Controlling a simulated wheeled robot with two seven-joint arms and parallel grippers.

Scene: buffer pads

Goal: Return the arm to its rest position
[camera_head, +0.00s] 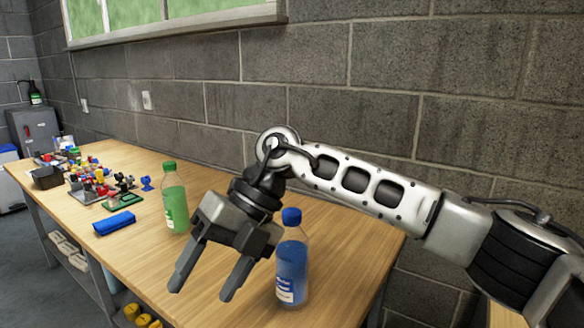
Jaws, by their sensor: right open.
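My right arm reaches in from the right over the wooden table (165,262). Its gripper (203,283) is open and empty, with its fingers pointing down toward the front of the table. A blue bottle (292,268) with a blue cap stands upright just right of the gripper, partly overlapped by it in the picture. A green bottle (174,203) with a green cap stands upright to the left of the gripper, apart from it. I cannot tell how high the fingertips are above the table. My left gripper is not in view.
A blue block-like item (114,223) lies left of the green bottle. Several small colourful parts and a dark bin (46,178) crowd the far left of the table. A grey block wall (330,110) runs behind it. The front middle of the tabletop is clear.

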